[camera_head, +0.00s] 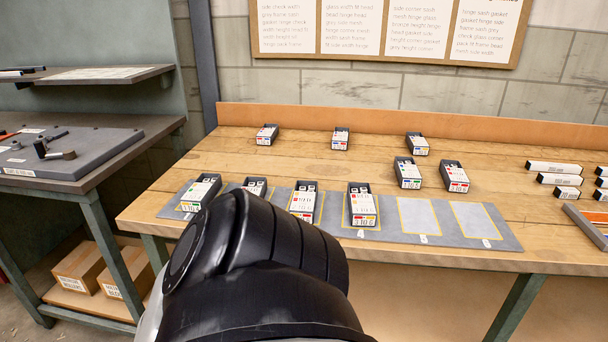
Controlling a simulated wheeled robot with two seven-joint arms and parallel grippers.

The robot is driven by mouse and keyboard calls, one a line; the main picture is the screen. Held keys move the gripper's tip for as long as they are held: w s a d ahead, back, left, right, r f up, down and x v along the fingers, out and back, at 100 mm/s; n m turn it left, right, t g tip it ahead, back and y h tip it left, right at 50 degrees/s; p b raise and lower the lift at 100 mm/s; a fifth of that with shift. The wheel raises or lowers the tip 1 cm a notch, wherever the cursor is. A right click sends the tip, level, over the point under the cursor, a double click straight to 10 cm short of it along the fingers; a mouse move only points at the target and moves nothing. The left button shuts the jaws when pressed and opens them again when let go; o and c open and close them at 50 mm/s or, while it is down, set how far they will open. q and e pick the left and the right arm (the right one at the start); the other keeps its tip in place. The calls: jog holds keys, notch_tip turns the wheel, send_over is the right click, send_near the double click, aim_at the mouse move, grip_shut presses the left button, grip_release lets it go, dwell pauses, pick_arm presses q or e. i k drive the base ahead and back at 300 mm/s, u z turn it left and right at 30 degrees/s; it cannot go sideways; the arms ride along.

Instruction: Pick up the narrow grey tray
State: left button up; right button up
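A grey-rimmed tray (584,228) is cut off by the right edge of the view, lying on the right end of the wooden workbench (300,165). Orange and blue surfaces show inside it. I cannot tell its full length or whether it is the narrow grey tray. A long flat grey board (395,235) with yellow-outlined spaces lies along the front of the bench; several small dark boxes with white labels stand on its left part. Neither gripper shows. A black rounded link of my own arm fills the lower middle and hides part of the board.
More labelled dark boxes (408,172) stand behind the board. Several white-labelled bars (553,168) lie at the right. A side table (80,145) with a grey plate and tools stands at the left, cardboard boxes (80,268) below. The bench's back middle has free room.

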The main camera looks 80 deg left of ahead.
aim_at(203, 190)
jog(key=u, duration=3.25)
jog(key=k, duration=0.6)
jog(key=z, duration=0.15)
jog(key=i, duration=0.95)
jog(key=u, duration=0.35)
